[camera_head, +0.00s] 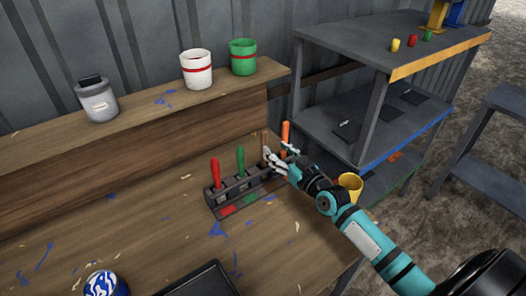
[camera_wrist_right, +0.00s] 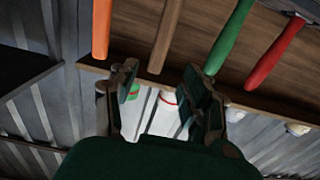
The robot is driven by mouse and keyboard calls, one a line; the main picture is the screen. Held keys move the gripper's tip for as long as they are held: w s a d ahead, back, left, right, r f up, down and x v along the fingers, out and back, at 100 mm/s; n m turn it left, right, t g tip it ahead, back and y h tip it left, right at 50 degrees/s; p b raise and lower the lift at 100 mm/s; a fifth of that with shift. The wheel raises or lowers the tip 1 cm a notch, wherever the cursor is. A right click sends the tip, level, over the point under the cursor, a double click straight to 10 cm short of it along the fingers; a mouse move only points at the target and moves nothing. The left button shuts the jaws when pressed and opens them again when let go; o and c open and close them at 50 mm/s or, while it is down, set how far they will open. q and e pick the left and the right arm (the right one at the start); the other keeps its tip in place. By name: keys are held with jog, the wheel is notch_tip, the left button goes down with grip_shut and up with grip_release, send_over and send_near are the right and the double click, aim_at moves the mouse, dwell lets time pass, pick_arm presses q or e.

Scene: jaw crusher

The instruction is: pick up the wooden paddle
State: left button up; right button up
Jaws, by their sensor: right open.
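The wooden paddle's brown handle (camera_wrist_right: 166,35) shows in the right wrist view, its end reaching down between my spread fingertips. In the head view a thin piece of the paddle (camera_head: 265,139) stands upright in the rack (camera_head: 228,207), just behind my right gripper (camera_head: 279,155); its lower part is hidden. My right gripper also shows in the right wrist view (camera_wrist_right: 160,78), open, with a finger on each side of the handle. I cannot tell whether either finger touches it. My left gripper is not in view.
The rack also holds a red-handled tool (camera_head: 214,172), a green-handled one (camera_head: 240,159) and an orange-handled one (camera_head: 285,136) close to my gripper. A yellow cup (camera_head: 350,186) is right of it. White (camera_head: 197,72) and green (camera_head: 243,58) pots stand on the ledge behind.

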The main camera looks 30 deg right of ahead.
aim_at(265, 139)
jog(key=shift+w+a+r, duration=0.1)
jog(key=shift+w+a, duration=0.1)
jog(key=shift+w, duration=1.4)
jog(key=w, duration=0.3)
jog(key=shift+w+a+p, duration=0.1)
jog(key=shift+w+p, duration=0.2)
jog(key=shift+w, duration=0.05)
jog(key=shift+w+a, duration=0.1)
jog(key=shift+w, duration=0.35)
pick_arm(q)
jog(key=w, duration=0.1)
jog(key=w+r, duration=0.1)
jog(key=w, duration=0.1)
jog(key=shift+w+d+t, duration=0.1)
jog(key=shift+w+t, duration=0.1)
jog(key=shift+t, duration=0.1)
pick_arm(e)
grip_shut()
